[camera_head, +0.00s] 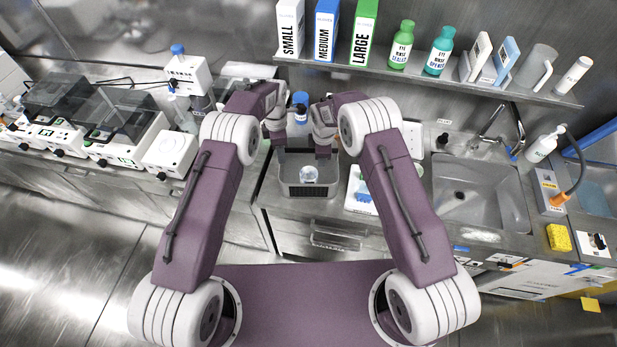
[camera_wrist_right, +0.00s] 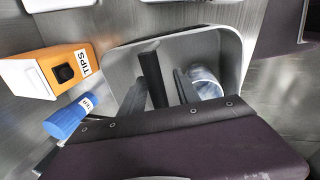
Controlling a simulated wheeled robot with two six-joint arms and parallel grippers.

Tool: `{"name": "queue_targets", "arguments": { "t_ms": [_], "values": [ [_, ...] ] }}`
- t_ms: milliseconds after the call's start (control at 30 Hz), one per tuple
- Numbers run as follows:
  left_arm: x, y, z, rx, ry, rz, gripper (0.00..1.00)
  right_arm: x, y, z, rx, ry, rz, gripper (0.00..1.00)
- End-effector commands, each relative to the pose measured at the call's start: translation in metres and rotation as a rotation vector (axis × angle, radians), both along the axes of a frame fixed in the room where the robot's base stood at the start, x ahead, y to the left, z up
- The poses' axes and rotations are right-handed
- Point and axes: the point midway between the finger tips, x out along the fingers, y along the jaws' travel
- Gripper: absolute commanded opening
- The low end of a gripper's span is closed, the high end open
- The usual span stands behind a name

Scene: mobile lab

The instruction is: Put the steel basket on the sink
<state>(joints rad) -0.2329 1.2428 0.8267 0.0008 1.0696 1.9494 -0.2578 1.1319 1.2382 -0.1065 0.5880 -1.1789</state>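The steel basket (camera_head: 307,190), a grey open tub with a pale rim, stands on the counter near the front edge. A small silvery round vessel (camera_head: 309,173) is in it. It fills much of the right wrist view (camera_wrist_right: 228,40). My left gripper (camera_head: 279,143) is at the basket's back left; whether it touches or is open is unclear. My right gripper (camera_head: 322,150) is over the basket's back right.
A blue-capped bottle (camera_head: 300,102) stands behind the basket. An orange TIPS box (camera_wrist_right: 52,72) shows in the wrist view. A white tray (camera_head: 360,202) lies between basket and sink. The faucet (camera_head: 490,125) rises behind the sink. A shelf (camera_head: 430,82) with boxes and bottles overhangs the counter.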

Motion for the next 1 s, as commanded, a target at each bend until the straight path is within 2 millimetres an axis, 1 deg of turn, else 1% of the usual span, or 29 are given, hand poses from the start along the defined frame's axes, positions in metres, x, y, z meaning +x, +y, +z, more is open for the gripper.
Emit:
{"name": "queue_targets", "arguments": {
  "t_ms": [167, 267, 367, 500, 600, 700, 833, 1000],
  "values": [
    [0.0, 0.0, 0.0, 0.001, 0.001, -0.001, 0.4, 0.0, 0.0, 0.001, 0.0, -0.001, 0.0, 0.38],
    [0.0, 0.0, 0.006, 0.001, 0.001, -0.001, 0.4, 0.0, 0.0, 0.001, 0.0, -0.001, 0.0, 0.38],
    [0.0, 0.0, 0.025, 0.0, -0.002, -0.001, 0.4, 0.0, 0.0, 0.001, 0.0, -0.001, 0.0, 0.38],
    [0.001, 0.0, 0.063, -0.001, -0.003, -0.001, 0.4, 0.0, 0.0, 0.001, 0.0, -0.001, 0.0, 0.38],
    [0.0, 0.0, 0.087, -0.001, -0.003, -0.001, 0.4, 0.0, 0.0, 0.001, 0.0, -0.001, 0.0, 0.38],
    [0.0, 0.0, 0.105, -0.001, -0.002, -0.001, 0.4, 0.0, 0.0, 0.001, 0.0, -0.001, 0.0, 0.38],
    [0.0, 0.001, 0.118, 0.0, 0.0, 0.0, 0.4, 0.0, 0.0, 0.001, 0.0, -0.001, 0.0, 0.38],
    [-0.001, 0.001, 0.121, 0.0, 0.0, 0.0, 0.4, 0.0, 0.0, 0.002, 0.0, -0.002, 0.0, 0.38]
  ]
}}
